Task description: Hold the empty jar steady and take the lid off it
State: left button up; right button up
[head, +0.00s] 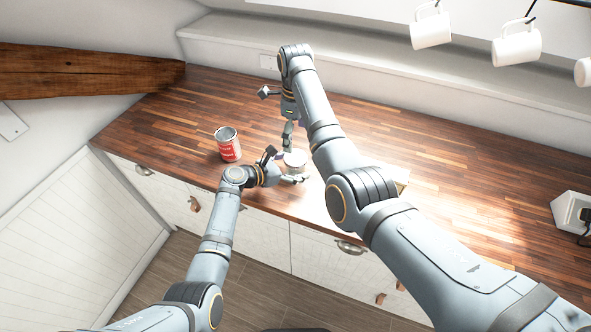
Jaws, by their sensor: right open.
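A small pale jar (295,159) with a light top stands on the wooden counter, near its front edge. My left gripper (289,169) is low at the jar's left and front, with one finger along its front side. I cannot tell whether its fingers press on the jar. My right gripper (288,148) points down from behind, with its fingertips at or just above the back of the jar's top. It is open. The grippers cover parts of the jar, and I cannot make out the lid's edge.
A red-labelled can (228,145) stands on the counter (450,190) left of the jar. A pale flat object (402,178) is partly behind my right arm. White mugs (431,29) hang at the upper right. A wooden beam (85,72) juts in at the left.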

aim_at(295, 157)
pick_arm(q)
grip_shut()
pick_arm(e)
jog(key=shift+f, duration=4)
